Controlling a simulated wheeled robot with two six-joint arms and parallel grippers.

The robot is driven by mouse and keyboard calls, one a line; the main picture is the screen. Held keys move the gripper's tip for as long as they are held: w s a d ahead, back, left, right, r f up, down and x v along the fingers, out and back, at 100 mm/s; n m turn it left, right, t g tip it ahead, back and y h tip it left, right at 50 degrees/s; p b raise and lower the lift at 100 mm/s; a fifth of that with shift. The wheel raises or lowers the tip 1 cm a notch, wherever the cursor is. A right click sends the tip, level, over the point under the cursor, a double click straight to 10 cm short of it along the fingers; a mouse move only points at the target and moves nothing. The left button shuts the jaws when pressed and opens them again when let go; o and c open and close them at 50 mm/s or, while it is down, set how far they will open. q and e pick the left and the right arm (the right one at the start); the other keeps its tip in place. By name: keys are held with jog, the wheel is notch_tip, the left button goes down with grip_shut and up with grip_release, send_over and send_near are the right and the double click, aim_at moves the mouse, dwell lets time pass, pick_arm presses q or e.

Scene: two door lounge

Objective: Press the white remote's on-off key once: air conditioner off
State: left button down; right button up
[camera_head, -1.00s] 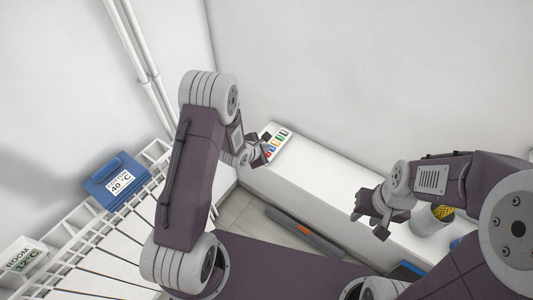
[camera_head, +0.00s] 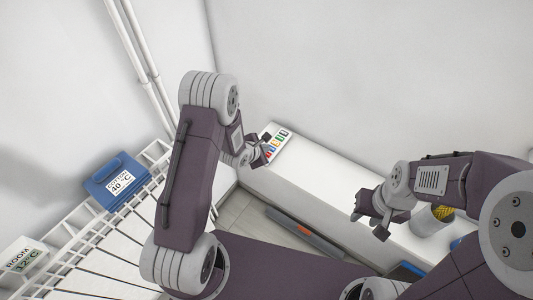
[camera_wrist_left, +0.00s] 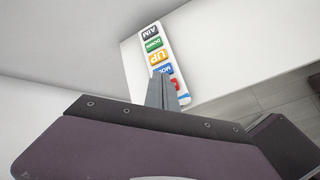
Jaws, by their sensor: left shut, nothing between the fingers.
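The white remote (camera_head: 279,136) lies on the far left end of the white ledge in the head view. In the left wrist view the remote (camera_wrist_left: 150,42) shows coloured keys marked AIM, DOWN, UP and MODE, and a red key (camera_wrist_left: 175,84) at its near end, partly hidden by my fingers. My left gripper (camera_head: 265,148) is shut and empty, at the near end of the remote. Its fingers (camera_wrist_left: 160,88) overlap the red key's edge in the wrist view; I cannot tell whether they touch it. My right gripper (camera_head: 382,224) hangs over the ledge, away from the remote; its jaw state is unclear.
The white ledge (camera_head: 325,180) runs to the right, with a grey pot (camera_head: 428,222) holding something yellow. A white rack (camera_head: 85,232) at left carries a blue sign reading COTTON 40 °C (camera_head: 117,182) and a ROOM 12 °C display (camera_head: 24,262). A grey bar (camera_head: 305,234) lies below the ledge.

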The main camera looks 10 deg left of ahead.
pick_arm(q)
jog(key=shift+f, duration=0.1)
dwell(0.5)
jog(key=shift+f, duration=0.35)
jog(key=shift+f+b, duration=0.35)
jog(key=shift+b, duration=0.15)
dwell(0.3)
dwell(0.3)
jog(key=shift+r+p, duration=0.8)
jog(key=shift+p, duration=0.05)
notch_tip(320, 180, up, 5)
jog(key=p, duration=0.4)
jog(key=shift+r+p, duration=0.1)
jog(key=shift+p, duration=0.3)
